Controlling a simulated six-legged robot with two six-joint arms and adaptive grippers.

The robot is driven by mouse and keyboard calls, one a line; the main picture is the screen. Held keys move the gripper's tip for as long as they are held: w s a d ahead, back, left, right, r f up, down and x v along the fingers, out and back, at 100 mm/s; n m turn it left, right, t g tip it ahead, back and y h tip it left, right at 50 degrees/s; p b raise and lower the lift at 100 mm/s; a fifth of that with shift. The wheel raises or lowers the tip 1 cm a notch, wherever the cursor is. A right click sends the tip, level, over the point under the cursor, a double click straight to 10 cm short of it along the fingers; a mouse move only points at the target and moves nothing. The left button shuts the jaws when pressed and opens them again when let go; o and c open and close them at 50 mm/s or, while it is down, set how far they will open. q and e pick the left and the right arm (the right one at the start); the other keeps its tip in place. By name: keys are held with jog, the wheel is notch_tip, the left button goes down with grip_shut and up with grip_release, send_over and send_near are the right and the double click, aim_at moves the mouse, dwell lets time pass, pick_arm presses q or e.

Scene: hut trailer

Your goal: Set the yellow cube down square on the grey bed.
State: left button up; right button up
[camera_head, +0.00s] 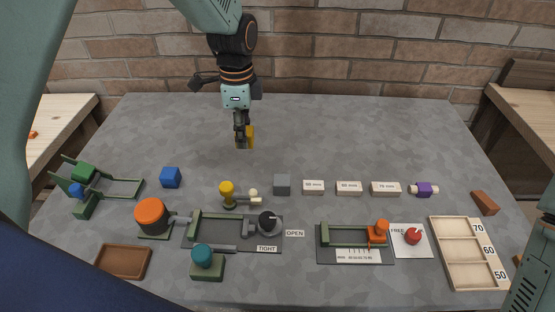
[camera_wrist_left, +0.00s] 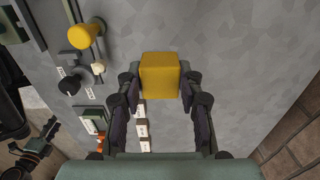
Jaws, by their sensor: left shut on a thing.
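The yellow cube (camera_wrist_left: 160,75) is between the fingers of my left gripper (camera_wrist_left: 160,92), which is shut on it. In the head view my left gripper (camera_head: 243,142) points down at the back middle of the table, with the yellow cube (camera_head: 250,135) partly hidden by the fingers. The gap between cube and tabletop is hard to judge. A grey plate (camera_head: 232,244) with a green clamp and a black knob, by the OPEN and TIGHT labels, lies at front centre-left. A second grey plate (camera_head: 325,257) lies to its right. I cannot tell for sure which is the bed.
Between gripper and plates stand a yellow knob (camera_head: 227,190), a grey cube (camera_head: 282,184) and several white blocks (camera_head: 349,188). A blue cube (camera_head: 171,177) and green fixture (camera_head: 122,188) are left. A wooden tray (camera_head: 436,240) is right. The back of the table is clear.

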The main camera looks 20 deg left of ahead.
pick_arm(q)
send_over(246, 172)
notch_tip(246, 172, down, 6)
jog(key=shift+r+b, duration=0.2)
jog(key=shift+b, duration=0.15)
notch_tip(246, 172, down, 3)
jog(key=shift+d+f, duration=0.1)
jog(key=shift+f, duration=0.1)
jog(key=shift+w+f, duration=0.1)
jog(key=shift+f, duration=0.2)
jog(key=o, duration=0.9)
jog(key=shift+f, duration=0.1)
jog(key=shift+o, duration=0.2)
